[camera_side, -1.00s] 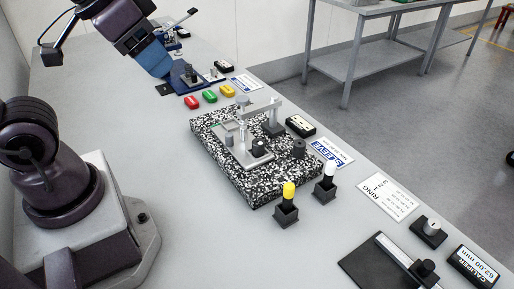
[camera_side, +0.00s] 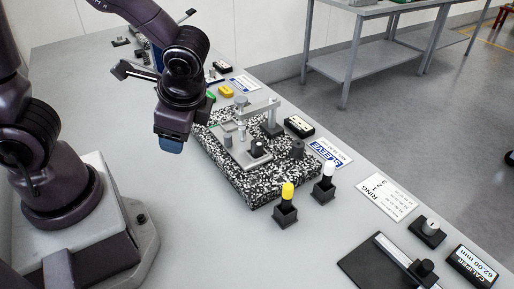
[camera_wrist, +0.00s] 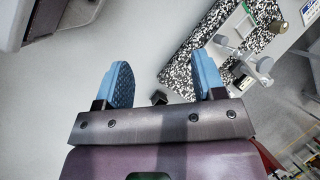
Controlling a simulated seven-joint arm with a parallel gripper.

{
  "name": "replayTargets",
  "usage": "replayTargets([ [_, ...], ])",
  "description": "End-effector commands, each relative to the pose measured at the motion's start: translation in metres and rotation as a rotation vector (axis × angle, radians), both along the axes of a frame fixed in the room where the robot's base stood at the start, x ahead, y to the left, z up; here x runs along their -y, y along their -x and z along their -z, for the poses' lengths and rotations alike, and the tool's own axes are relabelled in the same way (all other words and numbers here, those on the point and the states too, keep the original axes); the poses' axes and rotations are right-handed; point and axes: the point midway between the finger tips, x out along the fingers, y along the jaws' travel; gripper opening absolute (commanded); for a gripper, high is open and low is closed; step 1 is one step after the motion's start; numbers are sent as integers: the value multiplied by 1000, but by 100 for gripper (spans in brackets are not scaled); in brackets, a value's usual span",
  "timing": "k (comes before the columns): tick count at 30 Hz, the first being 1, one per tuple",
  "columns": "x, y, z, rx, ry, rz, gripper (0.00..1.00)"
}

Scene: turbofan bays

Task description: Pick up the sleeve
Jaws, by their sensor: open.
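My gripper (camera_side: 172,143) hangs over the bare table just left of the speckled granite plate (camera_side: 250,187), pointing down. In the wrist view its two blue fingers (camera_wrist: 163,78) are spread apart with nothing held between them. A card printed SLEEVE (camera_side: 328,152) lies beside the plate's right edge. On the plate stands a grey metal fixture (camera_side: 258,160) with a small grey cylinder, a black round piece (camera_side: 258,146) and an upright stand with an arm (camera_side: 262,108). A dark cylinder (camera_side: 297,149) stands near the plate's right edge. I cannot tell which piece is the sleeve.
A yellow-topped plug (camera_side: 287,192) and a white-topped plug (camera_side: 328,170) stand in black holders in front of the plate. A small black readout (camera_side: 299,126), a RING card (camera_side: 387,198) and a caliper (camera_side: 398,262) line the right side. The table's left middle is clear.

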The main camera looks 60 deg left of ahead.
Motion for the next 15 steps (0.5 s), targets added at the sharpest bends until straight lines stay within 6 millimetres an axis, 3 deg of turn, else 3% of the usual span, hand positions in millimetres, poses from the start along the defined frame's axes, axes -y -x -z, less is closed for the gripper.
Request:
replayTargets([
  [1, -1, -1, 14, -72, -79, 93, 63],
  [8, -8, -24, 63, -313, -437, 590, 63],
  [15, 13, -65, 114, -423, -759, 1172, 63],
])
